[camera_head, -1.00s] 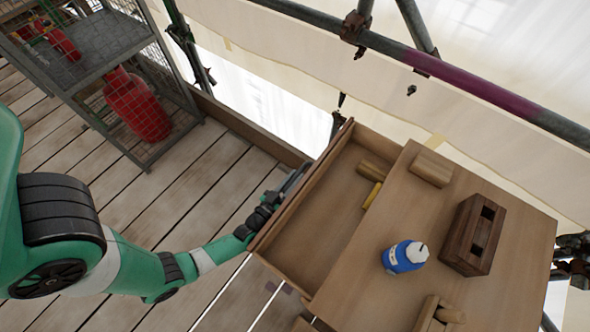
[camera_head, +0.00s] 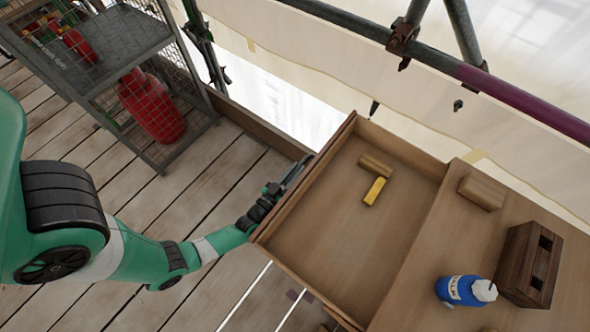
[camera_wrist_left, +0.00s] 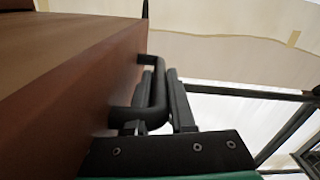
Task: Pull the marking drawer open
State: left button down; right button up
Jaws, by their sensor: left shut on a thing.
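The marking drawer (camera_head: 320,235) is pulled well out from the wooden cabinet and its inside shows in the head view. A brown wooden block (camera_head: 375,166) and a yellow block (camera_head: 374,191) lie in it. My left gripper (camera_head: 290,180) is at the outer face of the drawer front. In the left wrist view, the gripper (camera_wrist_left: 165,100) is shut on the dark bar handle (camera_wrist_left: 150,68) of the drawer, its fingers beside the bar. My right gripper is not in view.
A mesh cage (camera_head: 150,60) with a red cylinder (camera_head: 150,108) stands at upper left. Scaffold tubes (camera_head: 350,28) run behind.

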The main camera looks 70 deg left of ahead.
pick_arm(q)
jog(key=c, duration=0.8)
grip_release()
jog(key=shift+o, duration=0.2)
jog(key=shift+d, duration=0.1)
jog(key=p+v, duration=0.3)
jog(key=v, duration=0.8)
jog(key=shift+s, duration=0.25)
